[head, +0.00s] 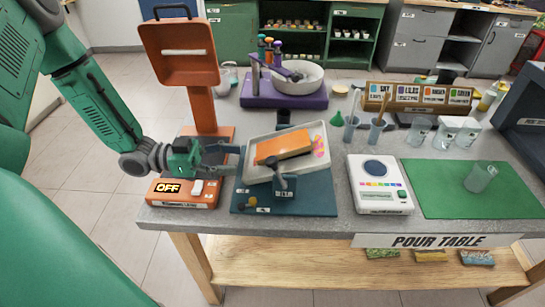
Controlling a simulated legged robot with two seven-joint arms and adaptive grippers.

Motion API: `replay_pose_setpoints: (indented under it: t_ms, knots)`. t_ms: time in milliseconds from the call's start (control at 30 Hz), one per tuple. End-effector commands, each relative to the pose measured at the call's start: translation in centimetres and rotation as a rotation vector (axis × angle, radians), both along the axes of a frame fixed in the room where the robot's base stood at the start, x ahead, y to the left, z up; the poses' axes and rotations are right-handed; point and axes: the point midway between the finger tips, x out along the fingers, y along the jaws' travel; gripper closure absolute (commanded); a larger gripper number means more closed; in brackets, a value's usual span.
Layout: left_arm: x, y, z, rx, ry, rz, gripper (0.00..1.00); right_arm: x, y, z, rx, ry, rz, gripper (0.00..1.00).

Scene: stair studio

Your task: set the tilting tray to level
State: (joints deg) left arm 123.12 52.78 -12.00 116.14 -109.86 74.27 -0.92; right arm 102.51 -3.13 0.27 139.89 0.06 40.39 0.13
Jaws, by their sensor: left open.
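The tilting tray (325,133) is a pale shallow tray on a dark blue base (318,205), near the middle of the table. It looks tilted, its right side higher in the picture than its left. An orange block (283,146) and a small pink piece (319,146) lie in it. A dark grey handle (282,183) stands at its front edge. My left gripper (236,159) is open, fingers pointing right, close to the tray's left rim. I cannot tell whether it touches the rim. My right gripper is not in view.
An orange switch box (176,200) reading OFF sits below my left gripper, with an orange stand (200,105) behind it. A white scale (380,197) and a green mat (440,172) are to the right. A purple stand with a bowl (285,98) is behind.

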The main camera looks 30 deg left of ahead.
Motion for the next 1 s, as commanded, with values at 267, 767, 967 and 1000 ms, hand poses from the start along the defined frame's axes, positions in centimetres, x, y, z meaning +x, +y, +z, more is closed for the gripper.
replay_pose_setpoints:
  t_ms: [267,767,967,1000]
  knots:
    - [3.0,-5.0,-0.1,-0.001,0.001,-0.002,0.55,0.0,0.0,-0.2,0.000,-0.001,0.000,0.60]
    - [4.7,-7.6,0.0,0.001,0.000,0.001,0.55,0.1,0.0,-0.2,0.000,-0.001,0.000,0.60]
    - [4.7,-7.6,0.0,0.001,0.000,0.001,0.90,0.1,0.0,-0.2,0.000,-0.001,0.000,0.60]
    - [4.7,-7.6,0.0,0.001,0.000,0.001,1.00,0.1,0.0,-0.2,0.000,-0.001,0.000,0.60]
